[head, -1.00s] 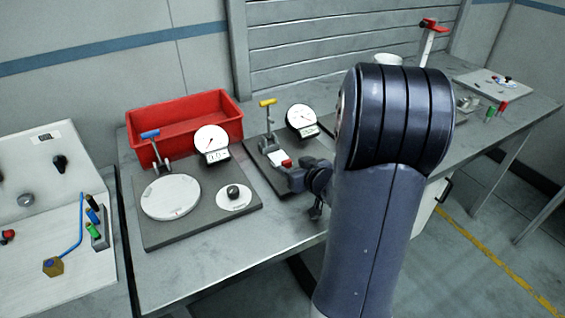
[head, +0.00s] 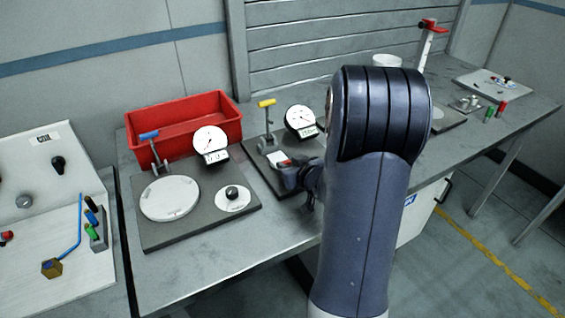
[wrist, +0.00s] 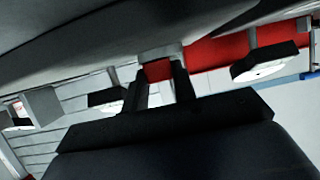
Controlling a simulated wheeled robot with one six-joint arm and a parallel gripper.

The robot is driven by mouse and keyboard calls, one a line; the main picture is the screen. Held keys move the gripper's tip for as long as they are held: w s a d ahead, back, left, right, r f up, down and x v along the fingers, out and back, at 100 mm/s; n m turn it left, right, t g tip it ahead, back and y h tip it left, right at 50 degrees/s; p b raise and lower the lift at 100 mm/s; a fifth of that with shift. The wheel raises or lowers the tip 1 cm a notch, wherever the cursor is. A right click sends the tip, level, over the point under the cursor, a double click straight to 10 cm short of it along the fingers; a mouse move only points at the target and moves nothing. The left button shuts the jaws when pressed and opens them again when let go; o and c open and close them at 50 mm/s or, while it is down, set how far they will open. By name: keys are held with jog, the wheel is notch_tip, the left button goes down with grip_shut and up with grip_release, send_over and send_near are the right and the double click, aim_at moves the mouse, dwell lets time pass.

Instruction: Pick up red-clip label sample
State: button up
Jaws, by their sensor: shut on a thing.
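The red-clip label sample (head: 277,158) is a small white piece with a red clip at its near edge, above the dark plate of the middle station in the head view. My gripper (head: 290,172) meets it from the right at the red clip. In the wrist view the red clip (wrist: 157,71) sits between the two dark fingers of my gripper (wrist: 160,84), which are shut on it. The fingers and my arm hide part of the sample. I cannot tell whether it touches anything beneath.
A yellow-handled clamp (head: 267,120) and a round dial gauge (head: 300,120) stand close behind the sample. Left are a station with a white disc (head: 169,198) and a blue-handled clamp (head: 150,138). A red bin (head: 185,125) stands at the back.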

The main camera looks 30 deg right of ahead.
jog(key=shift+c, duration=1.3)
